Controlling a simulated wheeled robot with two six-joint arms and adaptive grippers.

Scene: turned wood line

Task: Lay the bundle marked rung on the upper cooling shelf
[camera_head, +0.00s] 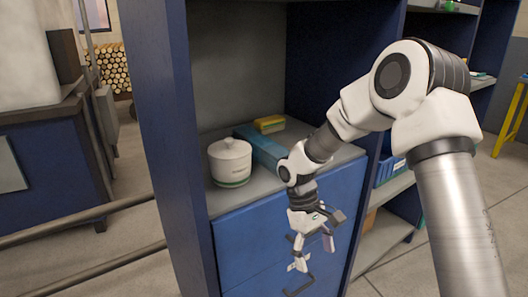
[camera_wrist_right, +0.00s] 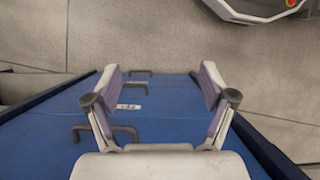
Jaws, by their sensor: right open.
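My right gripper (camera_head: 312,254) hangs in front of the blue drawers (camera_head: 250,245) of a cabinet, fingers pointing down. In the right wrist view, its two fingers (camera_wrist_right: 160,90) stand wide apart with nothing between them. Behind them is the blue drawer front (camera_wrist_right: 170,130) with dark handles and a small white label (camera_wrist_right: 127,107), too small to read. I cannot make out a bundle marked rung in either view. No shelf here can be told as the upper cooling shelf. My left gripper is out of view.
A white lidded pot (camera_head: 230,163), a blue box-like object (camera_head: 262,150) and a yellow-green sponge (camera_head: 269,124) sit on the grey cabinet top. Blue uprights (camera_head: 165,120) flank this bay. Rails cross the lower left. Stacked logs (camera_head: 108,72) show far back. Open floor (camera_head: 400,262) lies at right.

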